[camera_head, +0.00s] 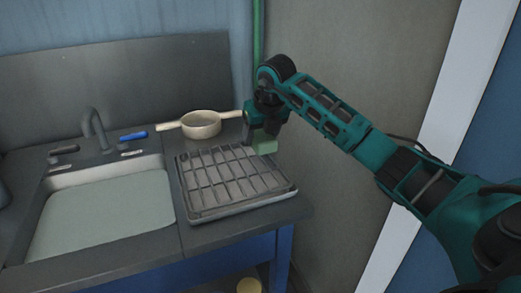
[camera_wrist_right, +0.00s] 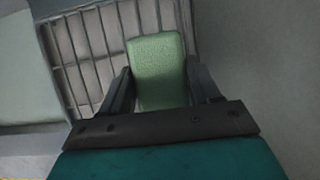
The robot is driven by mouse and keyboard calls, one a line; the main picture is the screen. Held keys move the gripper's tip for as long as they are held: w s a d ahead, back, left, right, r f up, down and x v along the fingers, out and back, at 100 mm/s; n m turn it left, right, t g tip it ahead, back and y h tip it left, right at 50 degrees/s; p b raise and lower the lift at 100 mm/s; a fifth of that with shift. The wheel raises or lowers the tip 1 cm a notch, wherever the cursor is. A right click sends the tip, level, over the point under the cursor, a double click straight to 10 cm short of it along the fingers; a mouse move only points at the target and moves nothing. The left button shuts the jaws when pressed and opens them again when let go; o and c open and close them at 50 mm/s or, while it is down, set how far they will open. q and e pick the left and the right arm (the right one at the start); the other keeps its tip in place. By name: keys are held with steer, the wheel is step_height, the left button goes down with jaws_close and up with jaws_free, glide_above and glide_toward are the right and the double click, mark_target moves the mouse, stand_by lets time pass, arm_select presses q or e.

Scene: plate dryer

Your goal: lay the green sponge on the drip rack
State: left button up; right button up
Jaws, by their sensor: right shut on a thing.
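The green sponge (camera_head: 265,146) is held by my right gripper (camera_head: 262,138) over the back right corner of the drip rack (camera_head: 228,185). In the right wrist view the sponge (camera_wrist_right: 158,68) sits between the two dark fingers of the right gripper (camera_wrist_right: 160,88), with rack bars behind it and to its left. The drip rack is a grey wire grid in a shallow tray on the counter, with nothing lying on it. I cannot tell whether the sponge touches the rack. My left gripper is not in view.
A sink (camera_head: 105,215) with a tap (camera_head: 95,128) is left of the rack. A cream pan (camera_head: 201,125) stands behind the rack. A grey wall (camera_head: 345,100) rises close to the right of the counter.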

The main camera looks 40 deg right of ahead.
mark_target(261, 160)
steer(key=shift+f, duration=2.1)
steer(key=shift+f+b, duration=0.2)
steer(key=shift+b, duration=0.1)
steer(key=o, duration=1.1)
steer(key=shift+c, duration=0.2)
